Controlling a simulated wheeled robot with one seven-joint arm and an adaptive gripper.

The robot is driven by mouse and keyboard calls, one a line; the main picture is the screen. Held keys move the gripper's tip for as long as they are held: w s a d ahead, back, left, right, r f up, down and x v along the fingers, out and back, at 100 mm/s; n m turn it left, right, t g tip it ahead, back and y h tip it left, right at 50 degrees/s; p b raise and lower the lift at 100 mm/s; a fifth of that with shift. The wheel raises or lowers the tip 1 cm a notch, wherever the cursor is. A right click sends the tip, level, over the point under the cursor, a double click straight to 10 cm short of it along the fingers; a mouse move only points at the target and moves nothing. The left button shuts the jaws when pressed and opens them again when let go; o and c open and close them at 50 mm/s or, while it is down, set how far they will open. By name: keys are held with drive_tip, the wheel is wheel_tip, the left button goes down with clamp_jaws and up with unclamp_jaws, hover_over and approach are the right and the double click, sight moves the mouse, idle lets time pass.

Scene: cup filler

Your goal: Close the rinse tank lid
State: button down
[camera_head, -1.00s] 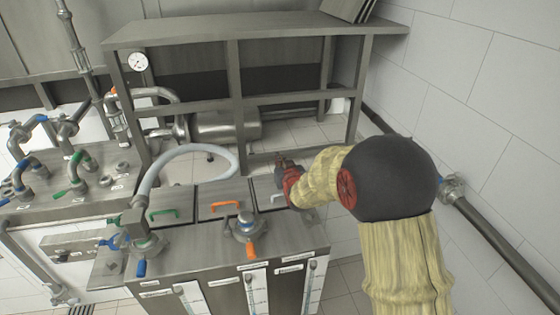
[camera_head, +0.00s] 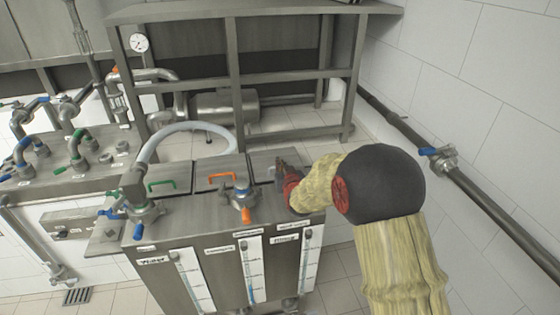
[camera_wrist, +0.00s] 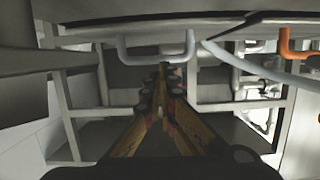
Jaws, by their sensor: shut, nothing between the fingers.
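The tank unit (camera_head: 215,265) has lids in a row on top, with a green handle (camera_head: 161,184), an orange handle (camera_head: 224,177) and, at the right end, a pale grey handle (camera_head: 271,172). The label words are too small to read, so I cannot tell which is the rinse tank. My gripper (camera_head: 281,163) is shut and empty over the right-end lid (camera_head: 262,160), beside its handle. In the wrist view, which looks upside down, the shut fingers (camera_wrist: 164,70) point towards the grey handle (camera_wrist: 156,58). Contact and whether this lid is slightly raised cannot be told.
A metal rack (camera_head: 238,75) stands behind the tank unit. A pale hose (camera_head: 180,138) arches over the left lid. A blue-handled valve (camera_head: 240,190) stands before the orange handle. A wall pipe (camera_head: 480,210) runs along the right. Floor to the right is clear.

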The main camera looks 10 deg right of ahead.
drive_tip(key=shift+s+f+b, duration=0.3)
drive_tip(key=shift+f+b, duration=0.15)
drive_tip(key=shift+f, duration=0.45)
